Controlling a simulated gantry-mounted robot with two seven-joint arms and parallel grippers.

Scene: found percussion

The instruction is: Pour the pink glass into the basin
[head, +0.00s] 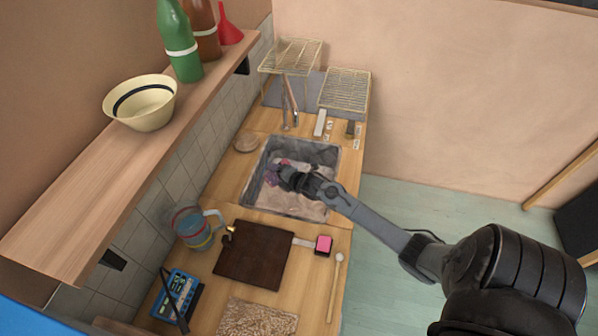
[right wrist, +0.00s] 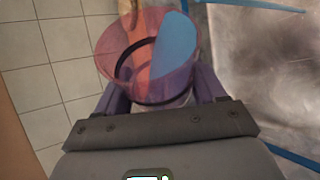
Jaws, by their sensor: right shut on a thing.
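The pink glass (right wrist: 148,60) is see-through and sits between my right gripper's fingers (right wrist: 160,100) in the right wrist view. Its wide round rim is at the top of that view, and an orange and a blue patch show in or through it. In the head view my right gripper (head: 279,174) is shut on the pink glass (head: 271,176), over the left part of the grey basin (head: 318,149). The glass is small there and partly hidden by the gripper, so its tilt and contents cannot be told. The basin also shows in the right wrist view (right wrist: 255,70). My left gripper is not in view.
A faucet (head: 293,108) and wire racks (head: 345,88) stand behind the basin. A clear jug (head: 190,228), a dark board (head: 252,256) and a blue device (head: 178,293) are nearer. A shelf (head: 75,205) with a bowl (head: 142,103) and green bottle (head: 179,42) overhangs the left.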

